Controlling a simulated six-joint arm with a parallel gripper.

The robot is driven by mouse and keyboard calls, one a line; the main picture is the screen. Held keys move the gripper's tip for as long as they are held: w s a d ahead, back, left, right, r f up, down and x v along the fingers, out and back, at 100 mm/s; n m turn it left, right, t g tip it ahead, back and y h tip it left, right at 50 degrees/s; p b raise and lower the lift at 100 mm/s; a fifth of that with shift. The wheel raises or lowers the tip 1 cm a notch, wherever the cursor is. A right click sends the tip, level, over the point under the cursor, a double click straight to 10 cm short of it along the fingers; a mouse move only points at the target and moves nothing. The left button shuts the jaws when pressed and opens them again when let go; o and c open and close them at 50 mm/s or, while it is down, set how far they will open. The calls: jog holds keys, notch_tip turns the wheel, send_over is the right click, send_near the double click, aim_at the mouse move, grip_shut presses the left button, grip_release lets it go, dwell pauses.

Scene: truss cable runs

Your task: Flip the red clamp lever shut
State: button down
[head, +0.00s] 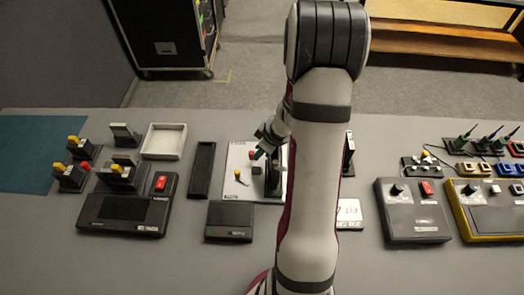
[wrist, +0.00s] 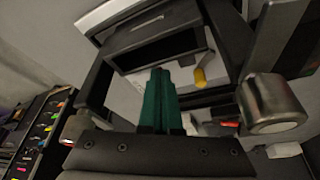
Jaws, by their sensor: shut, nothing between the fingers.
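My gripper (head: 259,154) is over the white board (head: 240,160) mid-table, partly hidden by my arm. Its green fingers (wrist: 158,103) are shut together and empty in the wrist view. A dark upright fixture (head: 275,178) stands on the board beside the gripper. Close up, a dark frame (wrist: 155,38) lies beyond the fingertips, with a yellow knob (wrist: 200,78) to their right. No red lever shows clearly at this fixture; my arm covers part of it. A small red tip (head: 86,166) shows on a black block at the left; I cannot tell whether it is the clamp lever.
Left are a black box with a red switch (head: 161,183) and a white tray (head: 164,141). A small black box (head: 229,222) lies in front of the board. A grey box (head: 412,212) stands at the right. A metal cylinder (wrist: 268,103) is close right of the fingers.

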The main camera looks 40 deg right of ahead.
aim_at(251, 152)
jog(key=m, duration=0.1)
jog(key=w+a+m+h, duration=0.1)
jog(key=m, duration=0.1)
jog(key=shift+a+m, duration=0.15)
jog(key=shift+m, duration=0.15)
jog(key=shift+w+a, duration=0.25)
jog(key=shift+w, duration=0.25)
jog(key=shift+w+a+m+h, duration=0.2)
jog(key=shift+w+m+h, duration=0.25)
jog(key=shift+m, duration=0.35)
jog(key=shift+w, duration=0.25)
jog(key=shift+d, duration=0.15)
jog(key=shift+s+d, duration=0.2)
jog(key=shift+d, duration=0.45)
jog(key=shift+r, duration=0.1)
